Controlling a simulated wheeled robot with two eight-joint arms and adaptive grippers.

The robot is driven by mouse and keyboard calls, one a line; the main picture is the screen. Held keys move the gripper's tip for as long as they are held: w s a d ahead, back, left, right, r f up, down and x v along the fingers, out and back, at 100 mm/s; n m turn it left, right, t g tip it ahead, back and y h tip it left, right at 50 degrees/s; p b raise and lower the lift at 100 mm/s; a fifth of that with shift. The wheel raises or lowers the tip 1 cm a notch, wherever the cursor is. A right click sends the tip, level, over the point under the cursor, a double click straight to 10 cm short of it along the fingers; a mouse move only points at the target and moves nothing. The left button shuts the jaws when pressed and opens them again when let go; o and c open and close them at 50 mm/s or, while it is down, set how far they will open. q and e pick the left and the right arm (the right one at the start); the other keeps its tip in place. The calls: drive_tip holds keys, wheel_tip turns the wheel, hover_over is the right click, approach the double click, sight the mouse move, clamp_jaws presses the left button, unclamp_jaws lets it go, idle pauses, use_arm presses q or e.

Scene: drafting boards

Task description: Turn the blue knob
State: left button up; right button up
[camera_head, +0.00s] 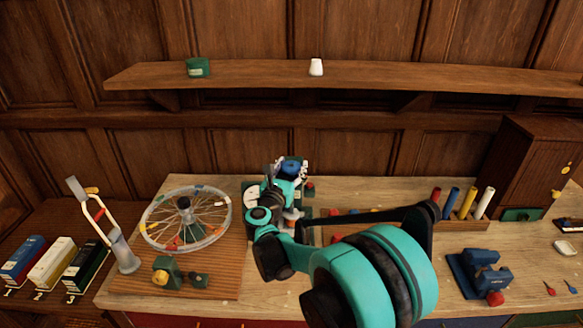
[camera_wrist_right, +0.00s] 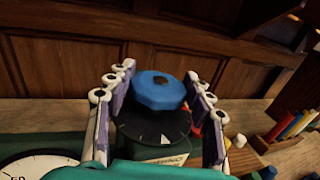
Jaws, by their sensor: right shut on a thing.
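The blue knob (camera_head: 291,164) is a faceted cap near the back of the bench, by the wall. In the right wrist view the blue knob (camera_wrist_right: 160,88) sits above a black dial with white tick marks (camera_wrist_right: 155,122), on a green housing (camera_wrist_right: 150,150). My right gripper (camera_head: 291,171) reaches over it from the front. The right gripper's fingers (camera_wrist_right: 160,76) stand on either side of the knob, shut on it. The arm and fingers hide most of the housing in the head view. My left gripper is not in view.
A spoked wheel (camera_head: 187,218) lies on a board to the left. Coloured cylinders (camera_head: 466,202) stand in a rack to the right, with a blue vise-like device (camera_head: 482,272) in front. A white dial (camera_wrist_right: 38,165) is beside the housing. A shelf (camera_head: 400,77) runs above.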

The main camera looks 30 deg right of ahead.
drive_tip(key=m+g+h, duration=0.3)
drive_tip(key=m+g, duration=0.1)
drive_tip(key=g, duration=0.1)
drive_tip(key=shift+w+a+g, duration=0.1)
drive_tip(key=shift+g, duration=0.2)
drive_tip(key=shift+m+g+h, duration=0.8)
drive_tip(key=shift+m+g, duration=0.8)
drive_tip(key=shift+g, duration=0.7)
drive_tip(key=o, duration=1.2)
drive_tip(key=a, duration=0.8)
drive_tip(key=s+a, duration=0.1)
drive_tip(key=a, duration=0.3)
drive_tip(key=shift+d, duration=0.1)
